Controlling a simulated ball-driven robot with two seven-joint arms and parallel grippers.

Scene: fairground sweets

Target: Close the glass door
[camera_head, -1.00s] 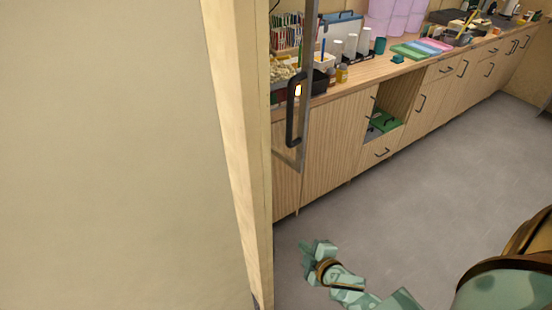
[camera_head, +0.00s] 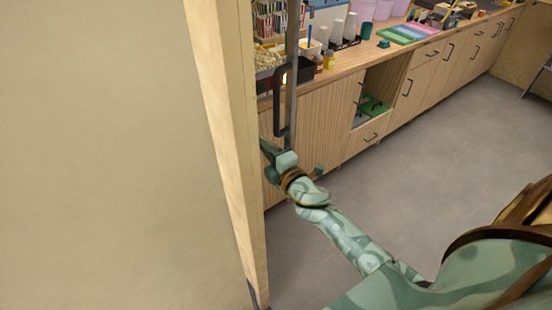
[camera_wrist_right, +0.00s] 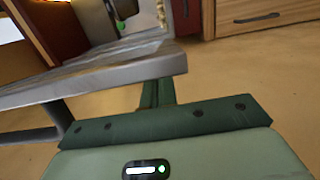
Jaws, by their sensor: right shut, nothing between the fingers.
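The glass door shows in the head view as a narrow grey metal frame (camera_head: 292,75), seen nearly edge-on, standing just right of the pale wall post. Its black handle (camera_head: 279,105) is upright on the frame's left side. My right gripper (camera_head: 268,162) is at the frame's lower end, below the handle, shut and empty. In the right wrist view, the grey frame bar (camera_wrist_right: 95,75) crosses just in front of my shut green fingers (camera_wrist_right: 157,92). I cannot tell whether they touch it. My left gripper is out of view.
The pale wall post (camera_head: 230,130) stands close left of my right gripper. Behind the door runs a wooden counter (camera_head: 400,65) with cups, trays and tubs; one cabinet bay below is open. The grey floor (camera_head: 440,150) to the right is clear.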

